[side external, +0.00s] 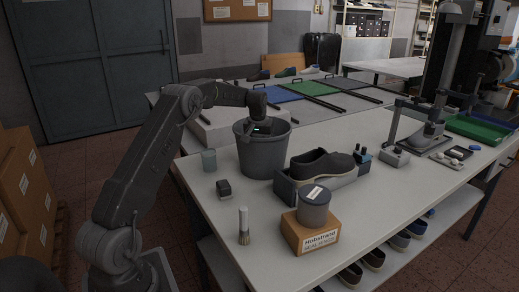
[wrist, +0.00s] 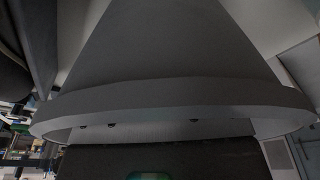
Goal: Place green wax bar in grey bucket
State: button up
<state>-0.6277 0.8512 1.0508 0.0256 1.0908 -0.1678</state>
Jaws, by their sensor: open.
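The grey bucket (side external: 265,158) stands upright on the bench, left of the dark shoe. My gripper (side external: 262,128) is at the bucket's mouth, its lower part hidden behind the near wall and rim. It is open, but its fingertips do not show. In the wrist view the bucket's rim and wall (wrist: 170,100) fill most of the picture. A small green patch shows on the dark shape at the bottom edge of the wrist view; I cannot tell whether it is the wax bar or part of my gripper. The inside of the bucket is hidden, and no green wax bar is clearly visible elsewhere.
A grey-green cup (side external: 208,160), a small dark block (side external: 223,188) and a brush (side external: 243,226) stand left and in front of the bucket. A dark shoe (side external: 321,164) sits right of it, behind a grey tin (side external: 314,206) on a cardboard box (side external: 311,234).

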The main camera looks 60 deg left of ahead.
notch_tip(320, 180, up, 11)
jog(key=s+d, duration=0.1)
jog(key=s+d+r+m+t, duration=0.1)
jog(key=s+d+r, duration=0.2)
jog(key=d, duration=0.4)
jog(key=s+d+r+m, duration=0.2)
jog(key=s+d+r, duration=0.1)
jog(key=d, duration=0.4)
jog(key=s+d+r+m+t, duration=0.1)
jog(key=s+d+r, duration=0.2)
jog(key=d, duration=0.4)
jog(key=s+d+f+m+t, duration=0.1)
jog(key=s+d+f+m, duration=0.1)
jog(key=s+d, duration=0.5)
jog(key=s+d+f+m+t+h, duration=0.1)
jog(key=s+d+f+m, duration=0.2)
jog(key=s, duration=1)
jog(key=d+f, duration=0.2)
jog(key=d, duration=0.2)
jog(key=shift+s+d, duration=0.15)
jog(key=shift+s, duration=0.15)
